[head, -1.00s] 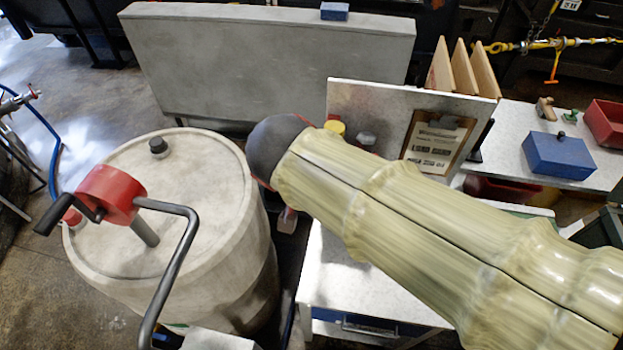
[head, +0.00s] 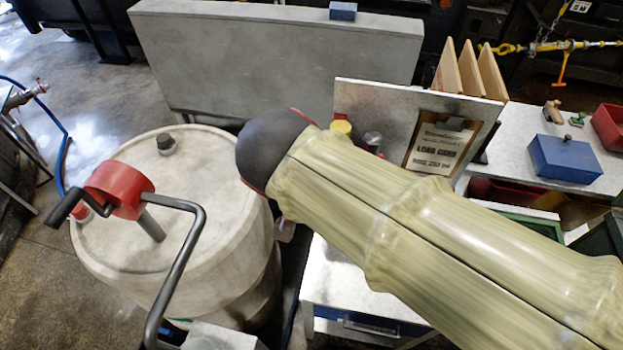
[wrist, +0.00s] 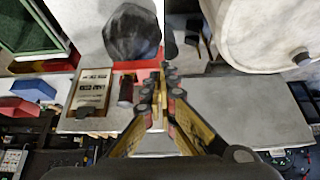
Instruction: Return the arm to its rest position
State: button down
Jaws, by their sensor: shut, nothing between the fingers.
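My arm, in a pale ribbed cover with a dark rounded end, reaches in from the right in the head view, over the white workbench (head: 335,272). My gripper is hidden in the head view. In the wrist view my gripper (wrist: 162,75) is shut and empty, its yellow and black fingers together. Below it in that view are the grey panel surfaces, with the clipboard (wrist: 88,92) to the left of the fingers and the drum (wrist: 270,25) at upper right.
The large drum (head: 110,250) with a red pump (head: 118,190) and bent crank handle stands at left. A grey wall panel (head: 270,55) stands behind. An upright board with a clipboard (head: 437,143) and a blue box (head: 563,158) are at right. Open floor shows at far left.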

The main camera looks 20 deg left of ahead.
dwell(0.5)
jog(key=s+d+f+n+g, duration=0.2)
jog(key=s+d+f+n, duration=0.2)
jog(key=d+f+n, duration=0.15)
jog(key=s+d+r+m+t+b, duration=0.1)
jog(key=d+m, duration=0.5)
jog(key=d, duration=2)
jog(key=shift+d+m+h, duration=0.15)
jog(key=shift+m+h, duration=0.2)
jog(key=shift+h, duration=0.05)
